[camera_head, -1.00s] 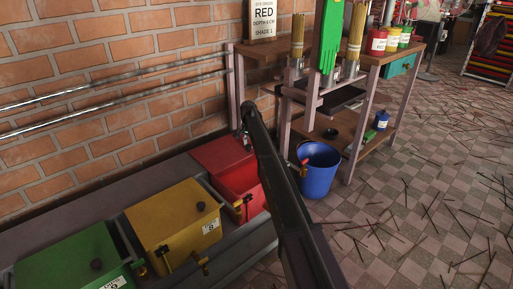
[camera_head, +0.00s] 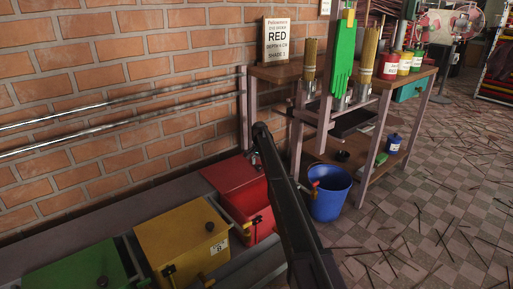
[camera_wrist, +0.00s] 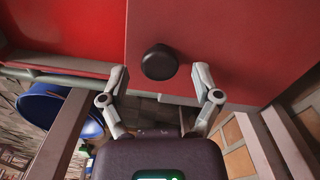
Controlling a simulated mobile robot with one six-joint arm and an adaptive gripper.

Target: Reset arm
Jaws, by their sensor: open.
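My gripper (camera_wrist: 160,92) shows in the wrist view with its two fingers spread apart and nothing between them. A round black knob (camera_wrist: 159,62) on the red lid (camera_wrist: 225,40) lies just beyond the fingertips; I cannot tell whether they touch anything.
A yellow box (camera_head: 180,240) and a green box (camera_head: 75,268) stand in line at left. A blue bucket (camera_head: 330,200) stands right of my arm, beside a wooden workbench (camera_head: 275,76). Sticks litter the tiled floor (camera_head: 450,230).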

